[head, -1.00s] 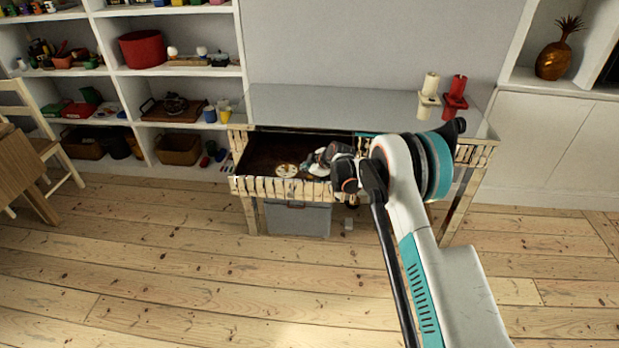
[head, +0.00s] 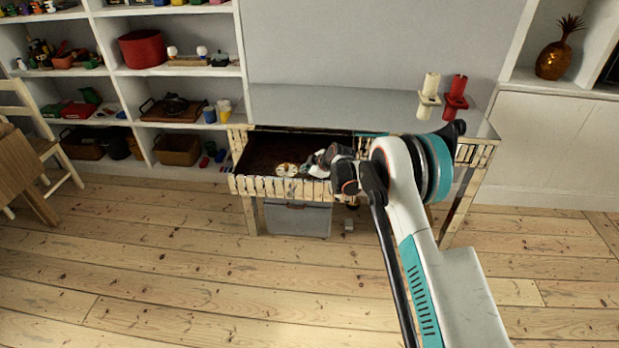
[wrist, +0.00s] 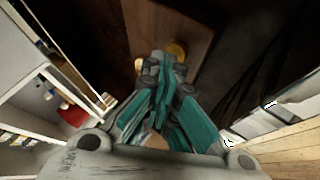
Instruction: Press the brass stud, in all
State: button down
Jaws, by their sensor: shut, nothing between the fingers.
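In the wrist view a brass stud (wrist: 178,48) sits on a brown wooden board (wrist: 165,22) inside the open drawer (head: 258,157). A second small brass-coloured piece (wrist: 138,65) shows left of the fingertips. My gripper (wrist: 163,62) is shut and empty, its teal fingers together and pointing at the board. Its tips overlap the lower left edge of the stud in the picture; I cannot tell whether they touch it. In the head view my gripper (head: 304,167) reaches down into the drawer, beside small pale round shapes (head: 286,169).
The drawer belongs to a grey-topped table (head: 320,103) bearing a cream holder (head: 429,97) and a red holder (head: 455,97). A grey bin (head: 297,219) stands beneath. White shelves (head: 180,72) are at left. The front floor is clear.

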aim_at(308, 177)
jog(key=shift+f, duration=0.3)
jog(key=shift+r, duration=0.1)
dwell(0.4)
jog(key=shift+r, duration=0.85)
jog(key=shift+r+p, duration=0.95)
jog(key=shift+r, duration=1.45)
